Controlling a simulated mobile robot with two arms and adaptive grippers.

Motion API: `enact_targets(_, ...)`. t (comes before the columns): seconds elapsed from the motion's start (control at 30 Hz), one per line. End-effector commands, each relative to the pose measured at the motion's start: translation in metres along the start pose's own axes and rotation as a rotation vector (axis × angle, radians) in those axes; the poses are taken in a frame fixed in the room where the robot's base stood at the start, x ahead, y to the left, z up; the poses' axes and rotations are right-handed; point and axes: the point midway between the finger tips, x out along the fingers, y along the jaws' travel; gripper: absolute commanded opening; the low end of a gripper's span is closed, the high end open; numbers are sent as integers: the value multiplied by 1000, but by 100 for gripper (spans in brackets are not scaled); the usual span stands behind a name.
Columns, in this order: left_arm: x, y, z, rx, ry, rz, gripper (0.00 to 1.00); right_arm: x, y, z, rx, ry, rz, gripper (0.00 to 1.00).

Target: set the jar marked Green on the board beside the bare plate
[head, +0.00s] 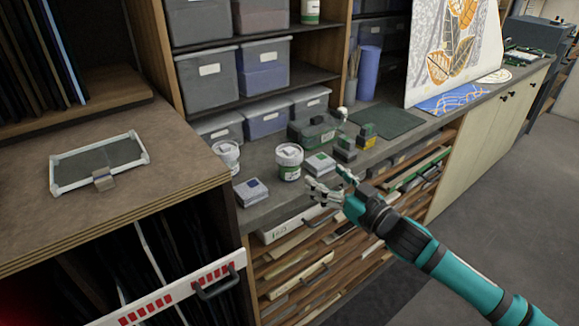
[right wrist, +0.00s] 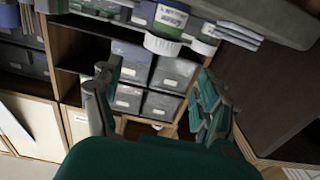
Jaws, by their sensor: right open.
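A white jar with a green band (head: 290,163) stands near the front of the grey counter; its lettering is too small to read. Another white jar (head: 227,157) stands farther left. A dark framed panel (head: 110,153) lies on the wooden cabinet top at left, with a small tan block at its front edge. A flat dark green mat (head: 387,122) lies bare on the counter. I cannot tell which is the task's board or plate. My right gripper (head: 329,184) is open and empty, in front of the counter edge, right of the green-banded jar. My left gripper is out of view.
Grey bins (head: 208,82) fill the shelves behind. Wooden drawers lie below.

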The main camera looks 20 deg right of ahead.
Motion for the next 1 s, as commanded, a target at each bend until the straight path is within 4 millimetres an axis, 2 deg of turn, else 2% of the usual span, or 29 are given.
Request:
enact_targets(0.03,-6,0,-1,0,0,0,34,11,0,-5,1,4,1,75)
enact_targets(0.2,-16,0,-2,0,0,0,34,45,0,-5,0,3,1,75)
enact_targets(0.4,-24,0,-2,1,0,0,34,80,0,-3,0,2,1,75)
enact_targets(0.67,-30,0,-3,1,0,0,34,99,-1,-4,-1,1,1,75)
enact_targets(0.83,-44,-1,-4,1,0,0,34,125,-4,-9,0,1,2,75)
enact_targets(1.0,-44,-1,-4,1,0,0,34,141,-3,-5,-1,0,1,75)
